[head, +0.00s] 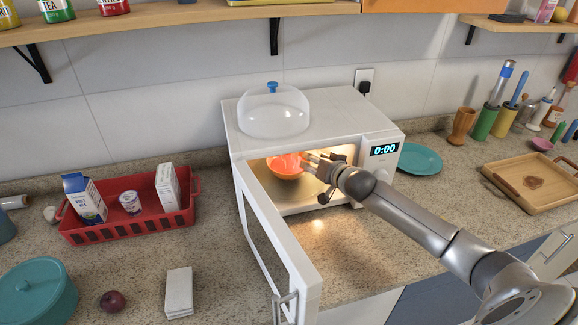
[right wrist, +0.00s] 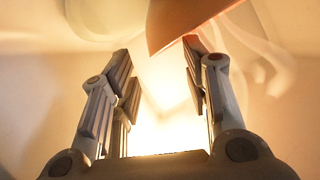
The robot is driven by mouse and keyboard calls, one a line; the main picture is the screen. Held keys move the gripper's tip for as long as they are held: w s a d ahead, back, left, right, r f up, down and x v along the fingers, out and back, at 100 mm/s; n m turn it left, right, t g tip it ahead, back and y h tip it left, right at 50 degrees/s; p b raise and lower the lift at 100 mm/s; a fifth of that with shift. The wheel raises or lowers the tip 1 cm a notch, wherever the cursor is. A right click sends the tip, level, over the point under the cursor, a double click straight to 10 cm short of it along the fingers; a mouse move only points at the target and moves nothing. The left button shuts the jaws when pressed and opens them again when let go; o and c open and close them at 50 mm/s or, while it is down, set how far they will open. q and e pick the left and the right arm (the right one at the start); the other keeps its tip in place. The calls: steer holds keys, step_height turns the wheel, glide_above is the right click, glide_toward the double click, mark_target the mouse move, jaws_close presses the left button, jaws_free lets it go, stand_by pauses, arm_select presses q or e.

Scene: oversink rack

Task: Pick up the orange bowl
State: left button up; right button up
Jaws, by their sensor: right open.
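The orange bowl (head: 284,170) sits inside the lit, open microwave (head: 242,144), toward the left of its cavity. My right gripper (head: 312,163) reaches into the microwave from the right, with its fingertips close beside the bowl's right side. In the right wrist view the fingers (right wrist: 158,62) are spread apart with nothing held between them. Part of the orange bowl (right wrist: 178,22) shows at the top, close to the right fingertip. I cannot tell whether they touch. My left gripper is not in view.
The microwave door (head: 280,236) stands open toward the front. A clear dome (head: 273,110) rests on top of the microwave. A red basket (head: 130,228) with cartons stands left; a teal plate (head: 419,158) and wooden tray (head: 535,186) lie right.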

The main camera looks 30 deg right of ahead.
steer(key=x, duration=0.3)
steer(key=shift+w+d+p, duration=0.15)
steer(key=shift+p, duration=0.25)
steer(key=shift+w+f, duration=0.2)
steer(key=shift+w, duration=0.15)
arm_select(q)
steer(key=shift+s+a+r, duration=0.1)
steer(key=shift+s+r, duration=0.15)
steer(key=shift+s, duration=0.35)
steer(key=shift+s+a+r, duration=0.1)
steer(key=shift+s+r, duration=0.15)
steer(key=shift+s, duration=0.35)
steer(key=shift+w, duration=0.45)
arm_select(e)
jaws_close()
